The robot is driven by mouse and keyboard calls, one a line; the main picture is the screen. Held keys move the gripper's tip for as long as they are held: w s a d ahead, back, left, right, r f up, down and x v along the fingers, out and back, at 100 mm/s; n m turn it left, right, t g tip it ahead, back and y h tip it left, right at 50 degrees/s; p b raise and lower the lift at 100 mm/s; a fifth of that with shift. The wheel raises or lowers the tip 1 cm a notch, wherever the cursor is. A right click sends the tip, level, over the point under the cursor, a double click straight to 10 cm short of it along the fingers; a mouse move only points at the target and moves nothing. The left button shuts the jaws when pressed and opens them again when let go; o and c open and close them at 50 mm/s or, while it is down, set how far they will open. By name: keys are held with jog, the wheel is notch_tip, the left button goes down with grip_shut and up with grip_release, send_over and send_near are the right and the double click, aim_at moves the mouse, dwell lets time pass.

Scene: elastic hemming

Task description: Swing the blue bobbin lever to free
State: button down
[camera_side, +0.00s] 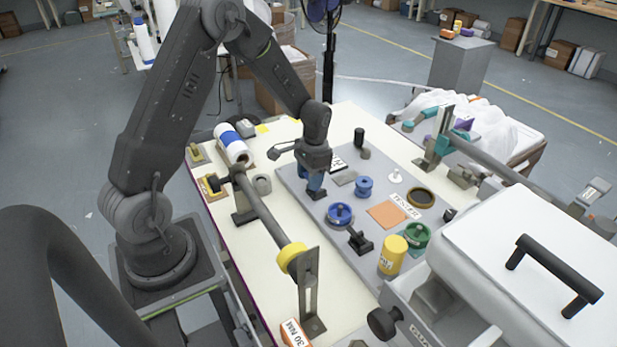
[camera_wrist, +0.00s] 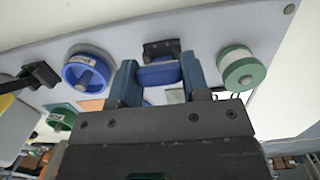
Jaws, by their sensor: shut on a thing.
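My gripper (camera_side: 313,184) points down at the grey panel, with its blue fingers around the blue bobbin lever. In the wrist view the blue lever (camera_wrist: 158,73) lies crosswise between the two fingers of my gripper (camera_wrist: 161,82), which are shut on it. Its black base (camera_wrist: 162,47) shows just beyond the fingers and also at the fingertips in the side view (camera_side: 318,194). In the side view the fingers hide most of the lever, so its exact angle cannot be told there.
A labelled blue round holder (camera_side: 340,213), a blue bobbin (camera_side: 364,186) and a black lever (camera_side: 359,240) stand close by on the grey panel (camera_side: 310,212). A green holder (camera_side: 416,235) and yellow cylinder (camera_side: 393,255) are nearer. A green-and-white spool (camera_wrist: 240,69) is right in the wrist view.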

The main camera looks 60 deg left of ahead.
jog(key=w+g, duration=0.1)
jog(key=g, duration=0.1)
jog(key=w+g, duration=0.1)
jog(key=g, duration=0.1)
jog(key=shift+w+r, duration=0.1)
jog(key=shift+w, duration=0.1)
jog(key=shift+w+f+g, duration=0.15)
jog(key=shift+w+g, duration=0.45)
jog(key=shift+g, duration=0.7)
jog(key=shift+w+f+g, duration=0.1)
jog(key=shift+w+g, duration=0.45)
jog(key=shift+g, duration=0.75)
jog(key=c, duration=0.6)
grip_release()
